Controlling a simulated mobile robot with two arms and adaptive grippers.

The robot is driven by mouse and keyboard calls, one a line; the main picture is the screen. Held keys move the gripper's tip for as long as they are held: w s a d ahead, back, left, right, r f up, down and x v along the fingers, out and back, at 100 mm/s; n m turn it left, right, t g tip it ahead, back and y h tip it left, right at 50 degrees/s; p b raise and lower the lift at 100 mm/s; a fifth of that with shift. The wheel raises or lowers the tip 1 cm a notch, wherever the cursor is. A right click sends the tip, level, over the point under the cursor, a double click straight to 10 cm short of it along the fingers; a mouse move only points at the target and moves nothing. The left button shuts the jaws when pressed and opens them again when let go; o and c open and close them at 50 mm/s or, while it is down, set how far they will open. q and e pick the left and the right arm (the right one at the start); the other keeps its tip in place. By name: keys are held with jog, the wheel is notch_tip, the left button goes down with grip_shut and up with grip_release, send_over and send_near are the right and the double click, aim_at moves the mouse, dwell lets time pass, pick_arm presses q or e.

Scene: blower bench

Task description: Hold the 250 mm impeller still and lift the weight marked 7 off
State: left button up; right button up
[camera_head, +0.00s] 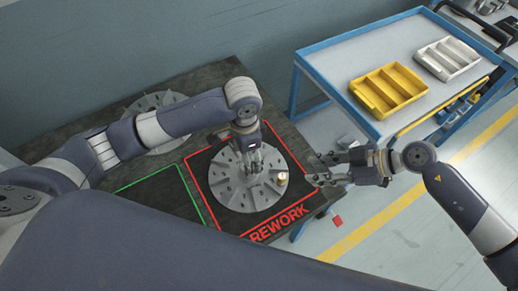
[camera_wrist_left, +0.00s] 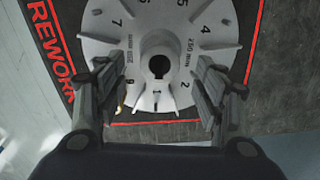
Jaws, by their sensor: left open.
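The grey 250 mm impeller (camera_head: 236,190) lies flat inside the red REWORK outline; its printed numbers and hub show in the left wrist view (camera_wrist_left: 160,30). A small pale brass weight (camera_head: 282,178) sits near its right edge; its marking is unreadable. In the left wrist view, a brass-coloured bit (camera_wrist_left: 121,104) shows beside a finger, mostly hidden. My left gripper (camera_head: 254,158) is over the impeller's hub, open, with its fingers (camera_wrist_left: 156,68) on either side of the hub; contact cannot be told. My right gripper (camera_head: 318,170) is open and empty, right of the impeller.
Another grey impeller (camera_head: 157,104) lies at the back left of the dark bench, partly behind my left arm. A green outline (camera_head: 165,178) is left of the red one. A blue-framed table (camera_head: 330,68) at the right holds a yellow tray (camera_head: 389,91) and a white tray (camera_head: 448,59).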

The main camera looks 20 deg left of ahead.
pick_arm(q)
jog(key=shift+f, duration=3.2)
grip_shut()
jog(key=shift+p, duration=0.45)
jog(key=shift+s+f, duration=0.1)
jog(key=shift+f, duration=0.05)
